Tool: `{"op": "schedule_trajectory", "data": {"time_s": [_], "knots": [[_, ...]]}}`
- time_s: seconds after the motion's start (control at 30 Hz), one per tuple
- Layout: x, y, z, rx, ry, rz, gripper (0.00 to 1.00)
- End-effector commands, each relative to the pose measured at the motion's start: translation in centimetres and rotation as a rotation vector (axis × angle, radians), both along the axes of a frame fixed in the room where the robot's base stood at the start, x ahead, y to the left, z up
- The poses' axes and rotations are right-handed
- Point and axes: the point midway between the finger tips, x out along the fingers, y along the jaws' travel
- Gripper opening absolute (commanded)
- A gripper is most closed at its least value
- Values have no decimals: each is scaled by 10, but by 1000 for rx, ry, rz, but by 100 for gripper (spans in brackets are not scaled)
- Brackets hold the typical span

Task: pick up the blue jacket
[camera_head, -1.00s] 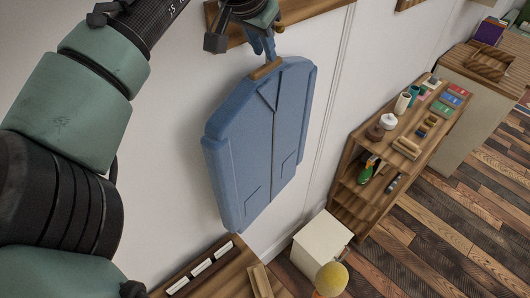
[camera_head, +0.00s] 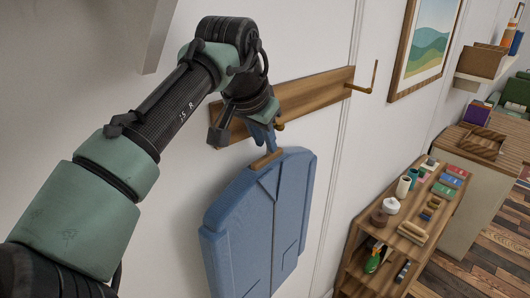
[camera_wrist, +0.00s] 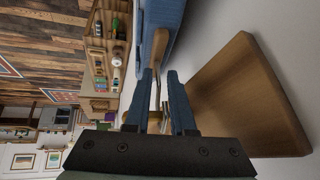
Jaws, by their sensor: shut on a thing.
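The blue jacket (camera_head: 262,225) is a stiff, boxy shape hanging upright against the white wall, with a brown piece (camera_head: 266,159) at its collar. My gripper (camera_head: 264,140) is at the top of the jacket, just in front of a wooden peg rail (camera_head: 310,97). Its blue fingers are shut on the jacket's brown top piece. In the wrist view the fingers (camera_wrist: 162,90) close around a thin brown-gold bar (camera_wrist: 157,60), with the blue jacket (camera_wrist: 163,14) beyond. The lower end of the jacket is cut off in the head view.
A brass hook (camera_head: 374,78) sticks out at the rail's right end. A framed landscape picture (camera_head: 424,43) hangs further right. A wooden shelf unit (camera_head: 392,250) with cups and small goods stands right of the jacket, and a counter (camera_head: 463,160) stands behind it.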

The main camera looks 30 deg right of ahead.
Motion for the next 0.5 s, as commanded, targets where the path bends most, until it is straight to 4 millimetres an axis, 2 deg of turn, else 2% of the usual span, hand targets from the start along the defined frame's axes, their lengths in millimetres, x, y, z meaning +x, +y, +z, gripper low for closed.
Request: {"op": "schedule_trajectory", "data": {"time_s": [0.07, 0.27, 0.5], "knots": [[2, 0, 8, -7, -15, 2, 0], [-15, -3, 6, -7, -16, 0, 0], [-50, -8, 3, -8, -17, -1, 0]]}}
